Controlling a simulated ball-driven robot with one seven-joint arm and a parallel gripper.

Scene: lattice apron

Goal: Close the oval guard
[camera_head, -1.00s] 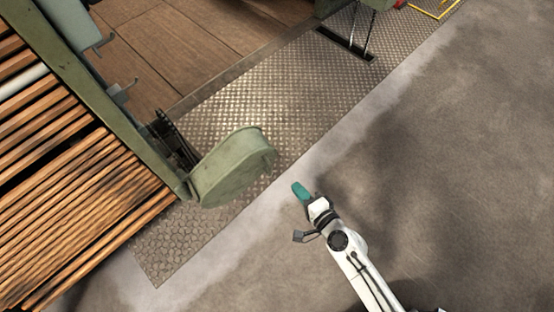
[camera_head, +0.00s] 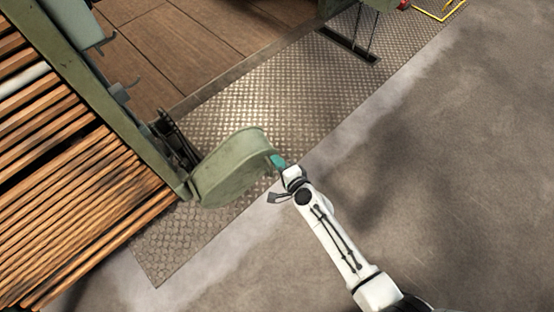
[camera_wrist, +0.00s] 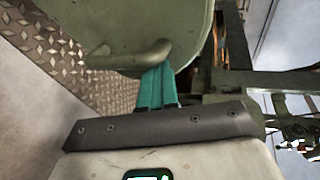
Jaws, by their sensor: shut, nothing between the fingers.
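The oval guard (camera_head: 228,172) is a green, rounded metal cover at the lower end of the green frame post. It stands out from the post, swung open over the metal plate floor. In the wrist view the guard (camera_wrist: 185,60) fills the upper middle, with a bar-like handle (camera_wrist: 130,55) on its face. My gripper (camera_head: 278,161) has teal fingers, shut and empty, at the guard's right end. In the wrist view my gripper (camera_wrist: 157,85) has its fingertips right by the handle's right end. I cannot tell whether they touch it. The head view partly hides the fingertips behind the guard.
The green frame post (camera_head: 105,110) and wooden slats (camera_head: 80,220) lie to the left. A dark chain-like mechanism (camera_head: 172,140) sits between post and guard. Patterned metal plate (camera_head: 270,95) covers the floor behind the guard. Bare concrete (camera_head: 440,180) is open to the right.

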